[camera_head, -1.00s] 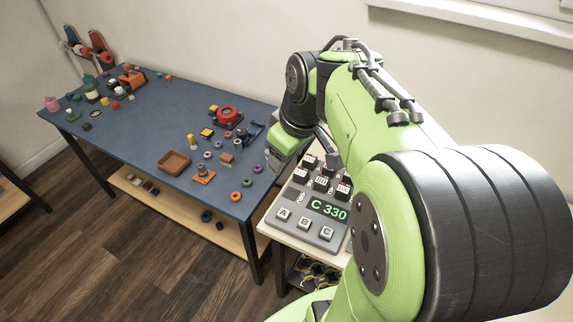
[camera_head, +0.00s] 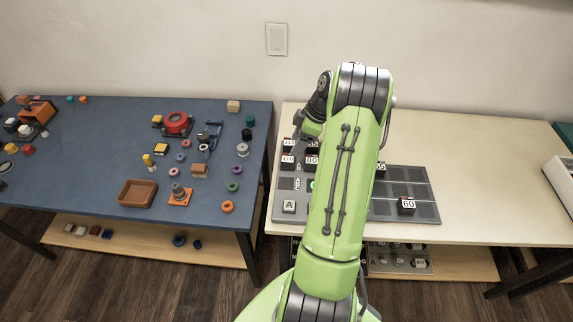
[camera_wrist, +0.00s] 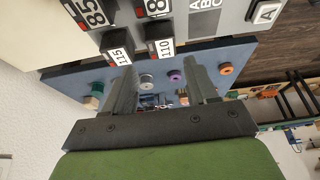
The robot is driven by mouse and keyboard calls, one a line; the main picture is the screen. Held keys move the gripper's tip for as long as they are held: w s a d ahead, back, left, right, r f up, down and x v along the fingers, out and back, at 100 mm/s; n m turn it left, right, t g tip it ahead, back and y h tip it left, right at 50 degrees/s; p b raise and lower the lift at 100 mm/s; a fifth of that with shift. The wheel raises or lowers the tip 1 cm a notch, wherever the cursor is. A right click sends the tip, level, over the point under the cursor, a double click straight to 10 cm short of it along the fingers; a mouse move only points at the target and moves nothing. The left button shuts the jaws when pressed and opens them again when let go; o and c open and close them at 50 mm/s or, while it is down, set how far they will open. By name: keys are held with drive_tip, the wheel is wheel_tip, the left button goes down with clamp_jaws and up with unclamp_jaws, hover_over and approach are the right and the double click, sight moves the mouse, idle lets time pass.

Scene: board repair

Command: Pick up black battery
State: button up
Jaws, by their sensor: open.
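The grey board (camera_head: 425,188) lies on the pale table and holds several black blocks with white number labels. A block marked 60 (camera_head: 407,205) sits at its right, and blocks marked 110 (camera_head: 288,158) and 80 (camera_head: 311,160) sit at its left. The wrist view shows the 115 block (camera_wrist: 117,51) and the 110 block (camera_wrist: 160,47) upside down, beyond my fingertips. I cannot tell which block is the black battery. My gripper (camera_wrist: 160,72) is open and empty, with its fingers wide apart. In the head view my arm hides the board's middle.
A blue table (camera_head: 90,150) stands at left with a brown tray (camera_head: 137,193), a red round part (camera_head: 176,122) and several coloured rings. The pale table's back (camera_head: 440,140) is clear. A white device (camera_head: 560,180) stands at the right edge.

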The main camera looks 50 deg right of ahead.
sight(288, 158)
drive_tip(key=b+x, duration=0.2)
drive_tip(key=x, duration=0.6)
drive_tip(key=shift+a+f, duration=0.15)
drive_tip(key=shift+f, duration=0.15)
drive_tip(key=shift+s+r, duration=0.1)
drive_tip(key=shift+c, duration=0.3)
drive_tip(key=c, duration=0.7)
